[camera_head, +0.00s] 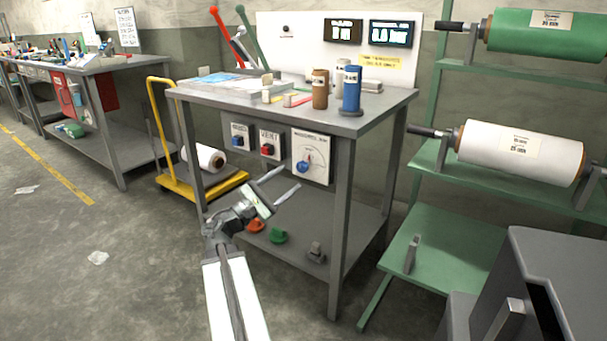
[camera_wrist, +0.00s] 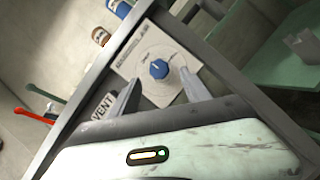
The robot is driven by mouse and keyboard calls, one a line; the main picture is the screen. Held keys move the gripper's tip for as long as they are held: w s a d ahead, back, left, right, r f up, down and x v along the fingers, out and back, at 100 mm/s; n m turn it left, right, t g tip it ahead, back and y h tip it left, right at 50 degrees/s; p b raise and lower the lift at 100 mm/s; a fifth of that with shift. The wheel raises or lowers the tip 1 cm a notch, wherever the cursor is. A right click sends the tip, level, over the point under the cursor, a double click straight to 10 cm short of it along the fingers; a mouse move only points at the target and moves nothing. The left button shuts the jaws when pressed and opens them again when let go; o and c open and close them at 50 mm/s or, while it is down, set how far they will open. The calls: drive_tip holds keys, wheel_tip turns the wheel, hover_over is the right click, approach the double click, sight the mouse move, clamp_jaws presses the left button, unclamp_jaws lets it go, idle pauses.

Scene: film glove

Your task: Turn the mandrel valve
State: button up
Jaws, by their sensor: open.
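The mandrel valve is a blue round knob (camera_head: 302,167) on a white square dial plate (camera_head: 311,156) fixed to the front of the grey workbench. In the wrist view the knob (camera_wrist: 159,69) shows a white pointer line and a ring around it. My gripper (camera_head: 284,180) is open and empty, in front of the bench and a little left of and below the knob in the head view. In the wrist view the knob appears between the fingertips (camera_wrist: 160,74), seemingly beyond them; I cannot tell the exact gap.
Bottles (camera_head: 351,90) stand on the bench top (camera_head: 225,95). A green rack (camera_head: 440,225) stands right; a yellow cart (camera_head: 205,195) stands left.

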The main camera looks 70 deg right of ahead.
sight(300, 170)
drive_tip(key=p+x, duration=0.2)
drive_tip(key=x, duration=0.5)
drive_tip(key=shift+d, duration=0.1)
clamp_jaws()
drive_tip(key=shift+s+d, duration=0.1)
drive_tip(key=shift+d, duration=0.05)
